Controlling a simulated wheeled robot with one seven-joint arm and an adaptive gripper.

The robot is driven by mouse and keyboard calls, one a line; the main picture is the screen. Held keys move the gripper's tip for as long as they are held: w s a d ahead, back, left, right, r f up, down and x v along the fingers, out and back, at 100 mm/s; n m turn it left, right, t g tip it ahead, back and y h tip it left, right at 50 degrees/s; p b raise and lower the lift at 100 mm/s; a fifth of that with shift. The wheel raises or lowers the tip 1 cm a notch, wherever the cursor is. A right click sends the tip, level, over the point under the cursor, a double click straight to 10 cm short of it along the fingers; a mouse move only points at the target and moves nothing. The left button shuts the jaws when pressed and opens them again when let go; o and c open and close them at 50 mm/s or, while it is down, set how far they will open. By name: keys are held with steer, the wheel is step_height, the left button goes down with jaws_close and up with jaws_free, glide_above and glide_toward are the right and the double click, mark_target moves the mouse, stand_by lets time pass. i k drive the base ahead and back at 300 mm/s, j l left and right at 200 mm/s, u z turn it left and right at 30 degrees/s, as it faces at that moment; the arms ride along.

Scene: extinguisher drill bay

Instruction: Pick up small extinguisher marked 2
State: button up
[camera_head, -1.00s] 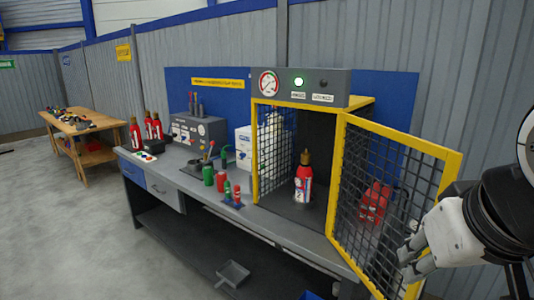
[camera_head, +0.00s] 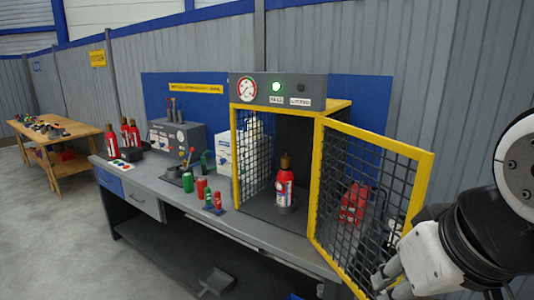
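A small red extinguisher (camera_head: 285,188) with a brass-coloured top and a white label stands upright inside the yellow-framed cage (camera_head: 235,160). The mark on its label is too small to read for certain. The cage's mesh door (camera_head: 427,190) is swung open to the right. My gripper (camera_head: 378,290) is at the lower right, in front of the door's lower part and well apart from the extinguisher. Its fingers are small and partly lost against the mesh, so their opening is unclear.
Several red extinguishers (camera_head: 125,136) stand at the bench's left end. Red and green cylinders (camera_head: 187,184) stand left of the cage. A red object (camera_head: 353,204) shows through the door mesh. A wooden table (camera_head: 62,140) stands far left; the floor before the bench is mostly clear.

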mark_target(285, 185)
steer(key=i+u, duration=0.3)
steer(key=i, duration=0.15)
steer(key=i+l+u, duration=0.1)
steer(key=i+u, duration=0.25)
steer(key=i+l+u, duration=0.3)
steer(key=i, duration=0.2)
steer(key=j, duration=0.1)
